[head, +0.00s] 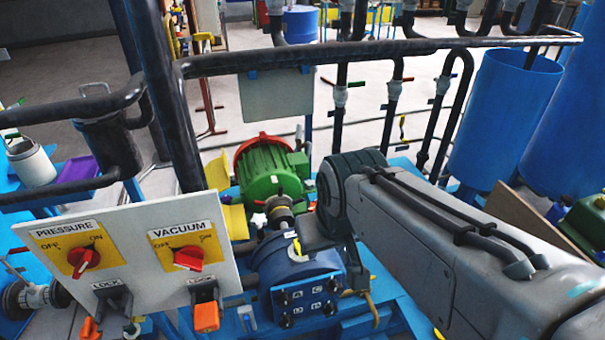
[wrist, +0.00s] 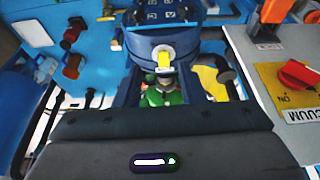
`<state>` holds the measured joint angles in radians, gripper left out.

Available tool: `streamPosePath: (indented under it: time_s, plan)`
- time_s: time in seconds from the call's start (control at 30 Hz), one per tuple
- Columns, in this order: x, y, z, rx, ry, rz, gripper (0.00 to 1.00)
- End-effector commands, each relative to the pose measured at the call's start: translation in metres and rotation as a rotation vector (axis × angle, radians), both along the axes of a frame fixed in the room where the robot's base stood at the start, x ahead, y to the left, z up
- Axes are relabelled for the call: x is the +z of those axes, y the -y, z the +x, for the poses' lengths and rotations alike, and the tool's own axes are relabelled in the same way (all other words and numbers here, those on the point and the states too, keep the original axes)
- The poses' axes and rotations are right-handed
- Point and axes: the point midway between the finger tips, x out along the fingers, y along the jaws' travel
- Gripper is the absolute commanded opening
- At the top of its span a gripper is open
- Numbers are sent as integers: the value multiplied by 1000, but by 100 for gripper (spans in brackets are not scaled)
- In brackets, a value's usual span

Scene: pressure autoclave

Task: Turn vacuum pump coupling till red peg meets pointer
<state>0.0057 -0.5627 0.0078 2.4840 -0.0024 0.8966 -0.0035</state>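The vacuum pump coupling (head: 280,212) sits between the green motor (head: 268,170) and the blue pump (head: 295,272). Small reddish and dark knobs stick out around it, but I cannot tell which is the red peg. A yellow pointer-like piece (head: 297,246) is on top of the pump; it also shows in the wrist view (wrist: 163,60). My gripper (head: 318,232) is just right of the coupling, above the pump. Its dark body fills the bottom of the wrist view and hides much of the coupling.
The white panel (head: 130,250) with red PRESSURE (head: 84,259) and VACUUM (head: 188,259) knobs stands left of the pump. Black pipes (head: 380,50) cross above and behind the motor. Blue tanks (head: 505,110) stand at right. A grey plate (head: 277,95) hangs behind the motor.

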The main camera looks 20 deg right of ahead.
Motion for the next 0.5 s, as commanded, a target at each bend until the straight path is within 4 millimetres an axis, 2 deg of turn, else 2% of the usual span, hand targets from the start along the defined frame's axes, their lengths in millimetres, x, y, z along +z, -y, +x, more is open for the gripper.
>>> streamPosePath:
  time_s: [0.17,0.37,0.5]
  plan:
    - [1,-1,46,10,-2,-18,36]
    - [-5,1,129,13,1,-25,36]
    - [-20,3,190,20,7,-11,36]
